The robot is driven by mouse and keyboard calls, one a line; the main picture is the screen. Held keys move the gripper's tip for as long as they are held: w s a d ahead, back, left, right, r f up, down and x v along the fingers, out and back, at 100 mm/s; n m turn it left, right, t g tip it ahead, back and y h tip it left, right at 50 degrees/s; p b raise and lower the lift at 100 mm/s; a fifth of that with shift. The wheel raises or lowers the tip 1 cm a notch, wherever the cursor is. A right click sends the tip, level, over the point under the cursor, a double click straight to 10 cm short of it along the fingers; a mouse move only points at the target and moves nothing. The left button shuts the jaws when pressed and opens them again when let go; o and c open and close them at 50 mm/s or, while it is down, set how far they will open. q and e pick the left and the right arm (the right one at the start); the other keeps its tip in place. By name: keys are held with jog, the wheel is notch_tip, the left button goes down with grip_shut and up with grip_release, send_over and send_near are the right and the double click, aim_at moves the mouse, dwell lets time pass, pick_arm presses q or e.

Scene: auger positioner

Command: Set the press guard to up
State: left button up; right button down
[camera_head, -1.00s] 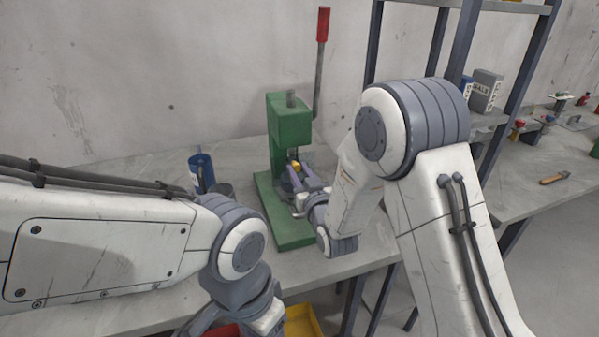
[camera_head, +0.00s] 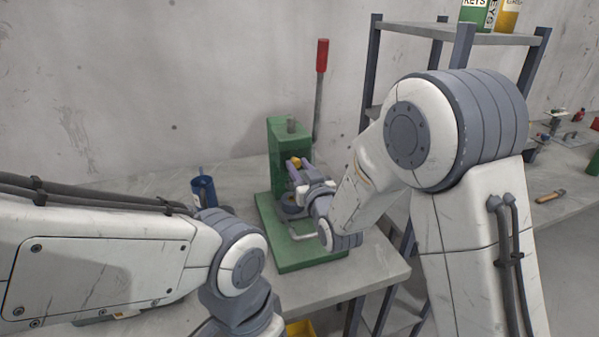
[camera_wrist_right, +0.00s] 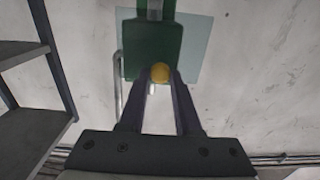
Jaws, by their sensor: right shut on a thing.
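The green press (camera_head: 283,150) stands on its green base plate on the bench, with a red-handled lever (camera_head: 320,75) upright behind it. My right gripper (camera_head: 293,163) is shut on a yellow knob (camera_head: 296,161) at the front of the press, near its head. The right wrist view shows the knob (camera_wrist_right: 160,73) between the two fingers. A clear, pale green panel (camera_wrist_right: 196,48), which looks like the guard, shows there beside the green press head (camera_wrist_right: 152,48). In the head view my arm and gripper hide part of the press front. My left gripper is out of frame.
A blue cup (camera_head: 204,191) stands on the bench left of the press. A pale bent bar (camera_head: 303,236) is low at the press front. A shelf rack (camera_head: 455,32) stands behind my right arm. A yellow bin (camera_head: 303,329) is below the bench edge.

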jog(key=shift+r, duration=0.3)
jog(key=c, duration=0.6)
grip_release()
jog(key=shift+c, duration=0.2)
jog(key=shift+f, duration=0.1)
jog(key=shift+s+d, duration=0.1)
jog(key=shift+s, duration=0.15)
jog(key=b+v, duration=1)
jog(key=b, duration=0.1)
